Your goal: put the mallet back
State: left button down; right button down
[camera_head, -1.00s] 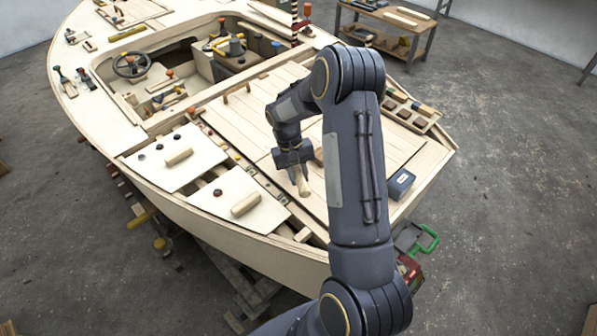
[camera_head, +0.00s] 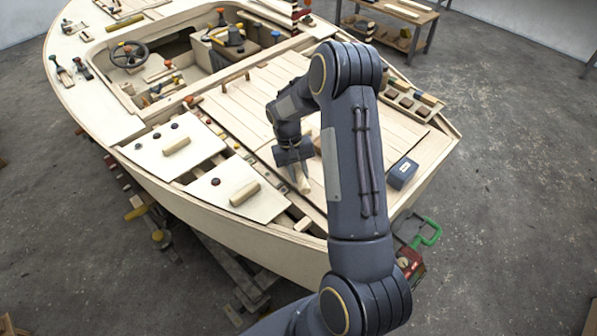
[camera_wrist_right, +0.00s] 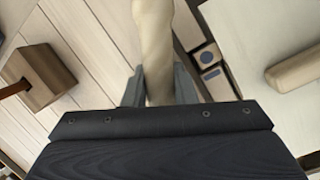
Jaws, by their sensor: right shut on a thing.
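My right gripper (camera_head: 296,168) is low over the plank deck, between the white panels and a dark box. In the right wrist view its fingers (camera_wrist_right: 159,88) are shut on a pale, rounded wooden piece (camera_wrist_right: 155,40) that widens away from the fingers and leaves the frame at the top. It also shows below the gripper in the head view (camera_head: 303,182). I cannot tell whether this is the mallet. A wooden block with a darker stick (camera_wrist_right: 42,78), shaped like a mallet head and handle, lies apart at the left of the wrist view. My left gripper is not in view.
The white panels (camera_head: 260,206) carry wooden grips (camera_head: 244,193); one grip shows at the right in the wrist view (camera_wrist_right: 295,68). The dark box (camera_head: 402,174) sits near the hull's right edge. A compartment tray (camera_head: 422,109) lies behind it. The planks between are mostly clear.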

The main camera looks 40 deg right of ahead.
jog(key=shift+f, duration=0.1)
jog(key=c, duration=1.1)
grip_release()
jog(key=b+v, duration=0.1)
jog(key=v, duration=0.6)
jog(key=shift+w+r, duration=0.1)
jog(key=shift+r, duration=0.3)
